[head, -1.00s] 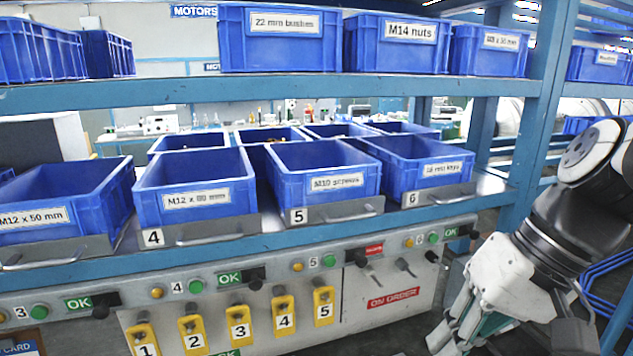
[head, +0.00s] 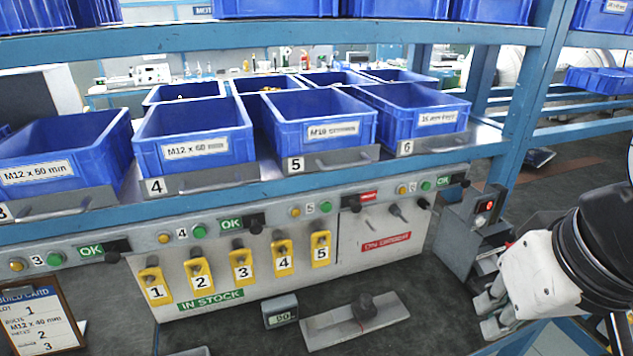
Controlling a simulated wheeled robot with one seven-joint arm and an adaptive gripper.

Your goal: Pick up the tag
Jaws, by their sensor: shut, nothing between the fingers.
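Several yellow numbered tags hang in a row on the grey panel below the shelf: tag 1 (head: 155,291), tag 2 (head: 200,281), tag 3 (head: 241,267), tag 4 (head: 283,260) and tag 5 (head: 320,250). Each hangs upright from a dark peg above a green "IN STOCK" label (head: 210,300). My gripper (head: 482,316) is at the lower right, shut and empty. It is well to the right of the tags and touches none of them.
Blue bins (head: 195,135) stand on the shelf above the panel. A red "ON ORDER" label (head: 386,243) is right of the tags. Below are a small display box (head: 280,312), a metal plate with a dark knob (head: 364,308) and a build card (head: 38,318). A grey box with a red button (head: 484,207) stands near my gripper.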

